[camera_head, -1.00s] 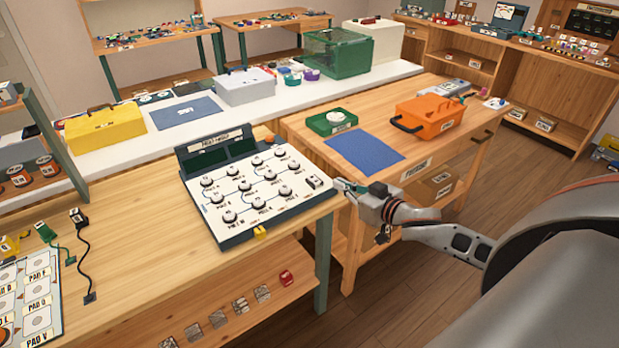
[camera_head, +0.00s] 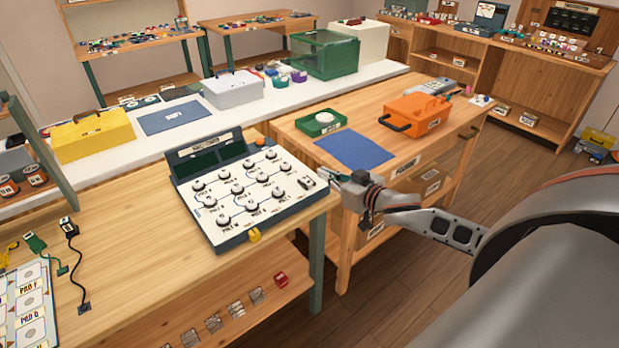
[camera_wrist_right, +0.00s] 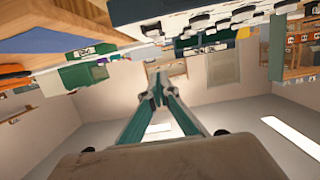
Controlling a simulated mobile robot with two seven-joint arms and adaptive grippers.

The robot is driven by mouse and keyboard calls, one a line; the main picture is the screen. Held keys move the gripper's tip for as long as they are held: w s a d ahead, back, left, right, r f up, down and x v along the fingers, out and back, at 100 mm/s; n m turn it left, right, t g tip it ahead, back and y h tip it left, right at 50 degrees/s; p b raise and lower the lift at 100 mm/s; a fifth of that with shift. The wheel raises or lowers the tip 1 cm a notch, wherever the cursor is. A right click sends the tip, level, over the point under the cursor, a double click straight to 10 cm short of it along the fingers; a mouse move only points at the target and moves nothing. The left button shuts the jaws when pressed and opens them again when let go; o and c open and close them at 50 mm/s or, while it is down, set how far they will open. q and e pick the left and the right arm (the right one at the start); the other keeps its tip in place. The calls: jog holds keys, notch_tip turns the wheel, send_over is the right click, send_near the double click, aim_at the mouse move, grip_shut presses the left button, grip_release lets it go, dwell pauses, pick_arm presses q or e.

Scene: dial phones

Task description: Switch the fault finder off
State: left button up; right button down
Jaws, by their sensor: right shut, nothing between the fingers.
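The fault finder (camera_head: 215,205) is a white sloped panel in a dark case, with rows of round knobs joined by blue lines and a dark raised display at its back. It sits on the right end of the near wooden bench. A small switch (camera_head: 307,183) is at the panel's right corner. My right gripper (camera_head: 328,178) is shut and empty, just right of that corner. Whether it touches cannot be told. The right wrist view shows its closed fingertips (camera_wrist_right: 157,90) below the panel's edge. My left gripper is not in view.
A yellow knob or tab (camera_head: 255,235) is on the case's front edge. To the right stands a wooden bench with a blue mat (camera_head: 353,151), a green box (camera_head: 321,123) and an orange toolbox (camera_head: 415,114). Black and green leads (camera_head: 73,240) lie on the left of the near bench.

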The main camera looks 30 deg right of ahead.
send_over(309, 182)
jog(key=shift+s+f, duration=0.3)
jog(key=shift+f, duration=0.45)
jog(key=f, duration=0.3)
jog(key=shift+w+f+b, duration=0.15)
jog(key=shift+w+b, duration=0.05)
jog(key=shift+b, duration=0.1)
jog(key=shift+f, duration=0.5)
